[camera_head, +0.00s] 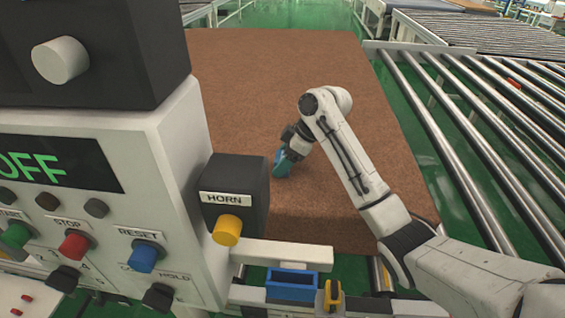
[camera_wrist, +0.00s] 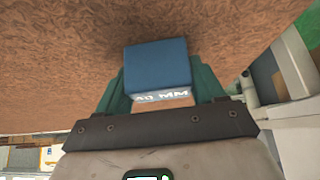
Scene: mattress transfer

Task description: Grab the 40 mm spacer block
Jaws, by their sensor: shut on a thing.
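The blue spacer block (camera_wrist: 158,65) shows in the wrist view between the two green fingers of my gripper (camera_wrist: 160,92). In the head view my gripper (camera_head: 284,160) is small and points down over the brown mattress (camera_head: 260,75); the block there is hard to tell apart from the fingers. I cannot tell whether the block touches the mattress.
A control panel (camera_head: 185,135) with a HORN box (camera_head: 235,190) stands at the left. A blue bin (camera_head: 291,284) and a yellow item (camera_head: 333,296) sit on the rail in front. Roller conveyors (camera_head: 470,130) run along the right. The mattress top is otherwise clear.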

